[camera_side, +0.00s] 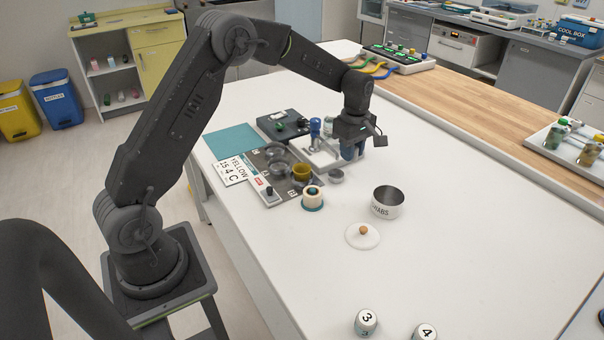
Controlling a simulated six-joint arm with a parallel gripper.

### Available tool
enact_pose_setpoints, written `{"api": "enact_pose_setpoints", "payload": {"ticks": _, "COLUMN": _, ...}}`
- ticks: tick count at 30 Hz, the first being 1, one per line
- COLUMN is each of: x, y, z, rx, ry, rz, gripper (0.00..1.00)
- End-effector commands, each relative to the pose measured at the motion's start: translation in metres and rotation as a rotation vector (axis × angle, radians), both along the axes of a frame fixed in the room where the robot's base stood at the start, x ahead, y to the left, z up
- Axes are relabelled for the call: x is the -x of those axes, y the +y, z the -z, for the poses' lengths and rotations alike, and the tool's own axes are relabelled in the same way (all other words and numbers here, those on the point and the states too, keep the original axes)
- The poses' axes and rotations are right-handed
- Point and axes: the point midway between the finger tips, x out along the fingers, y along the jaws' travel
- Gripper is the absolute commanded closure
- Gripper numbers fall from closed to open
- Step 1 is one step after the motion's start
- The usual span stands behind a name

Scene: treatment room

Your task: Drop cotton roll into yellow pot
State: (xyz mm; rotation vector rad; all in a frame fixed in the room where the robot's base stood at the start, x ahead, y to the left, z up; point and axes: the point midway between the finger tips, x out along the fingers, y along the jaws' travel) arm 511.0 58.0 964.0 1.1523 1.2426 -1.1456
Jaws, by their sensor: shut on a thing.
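My gripper (352,154) is above the table, to the right of and behind the yellow pot. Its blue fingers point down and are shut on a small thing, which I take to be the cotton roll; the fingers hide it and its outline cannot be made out. The yellow pot (302,173) is a small, open, brownish-yellow cup on a grey tray (284,187). My gripper is apart from the pot, not over it.
Clear cups, a cream jar with a blue band (312,198) and a small metal dish (336,176) surround the pot. An open metal SWABS pot (387,208) and a white knobbed lid (354,241) stand nearer. A "YELLOW" card (233,170) lies left.

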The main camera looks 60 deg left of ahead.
Motion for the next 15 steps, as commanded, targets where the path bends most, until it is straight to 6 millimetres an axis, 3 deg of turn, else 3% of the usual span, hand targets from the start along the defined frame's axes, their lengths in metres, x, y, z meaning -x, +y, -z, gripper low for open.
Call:
{"api": "enact_pose_setpoints", "payload": {"ticks": 8, "x": 0.005, "y": 0.009, "z": -0.004, "rx": 0.000, "ry": -0.002, "rz": -0.003, "gripper": 0.97}}
{"api": "enact_pose_setpoints", "payload": {"ticks": 15, "x": 0.046, "y": 0.064, "z": -0.023, "rx": -0.001, "ry": -0.002, "rz": -0.007, "gripper": 0.97}}
